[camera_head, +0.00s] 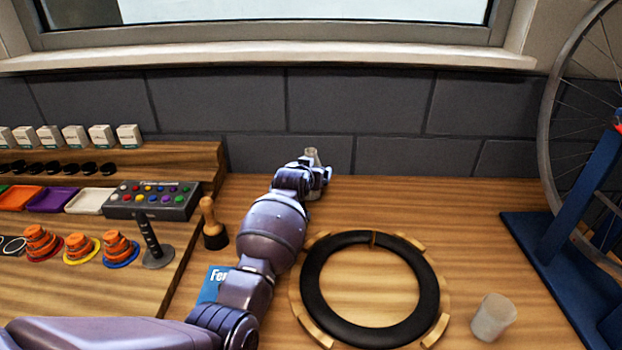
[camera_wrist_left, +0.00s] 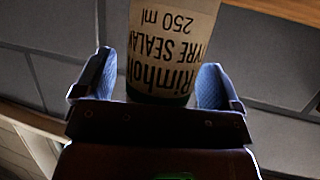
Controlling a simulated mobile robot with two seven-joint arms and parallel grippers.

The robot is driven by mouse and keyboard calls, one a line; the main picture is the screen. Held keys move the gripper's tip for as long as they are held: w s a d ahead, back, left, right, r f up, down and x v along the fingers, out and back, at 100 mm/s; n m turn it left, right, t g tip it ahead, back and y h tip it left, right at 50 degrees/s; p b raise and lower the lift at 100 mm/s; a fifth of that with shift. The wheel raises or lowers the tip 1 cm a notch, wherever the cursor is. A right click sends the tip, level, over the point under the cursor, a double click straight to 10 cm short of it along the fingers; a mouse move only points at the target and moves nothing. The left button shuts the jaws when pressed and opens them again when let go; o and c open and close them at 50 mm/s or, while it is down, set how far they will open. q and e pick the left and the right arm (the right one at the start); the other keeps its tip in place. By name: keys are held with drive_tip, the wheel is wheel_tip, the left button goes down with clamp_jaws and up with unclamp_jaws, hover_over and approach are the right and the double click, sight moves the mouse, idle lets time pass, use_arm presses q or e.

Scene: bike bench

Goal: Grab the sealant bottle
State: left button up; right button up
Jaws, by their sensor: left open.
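The sealant bottle (camera_wrist_left: 172,45) fills the top middle of the left wrist view, its pale label reading upside down with "250 ml" on it. In the head view only its pale top (camera_head: 312,154) shows, at the back of the bench near the wall; my left gripper hides the rest. My left gripper (camera_head: 318,178) is open at the bottle. In the wrist view its two blue-padded fingers (camera_wrist_left: 157,80) stand on either side of the bottle, with a visible gap on the left and a small one on the right. My right gripper is not in view.
A black tyre (camera_head: 315,290) lies on a wooden ring right of my arm. A translucent cup (camera_head: 493,317) stands front right, and a blue wheel stand (camera_head: 545,245) at far right. A wooden-handled tool (camera_head: 212,225) and stepped shelf (camera_head: 200,157) are left.

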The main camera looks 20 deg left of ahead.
use_arm(q)
drive_tip(key=shift+c, duration=0.4)
drive_tip(key=c, duration=1)
drive_tip(key=shift+c, duration=0.2)
drive_tip(key=shift+r, duration=0.25)
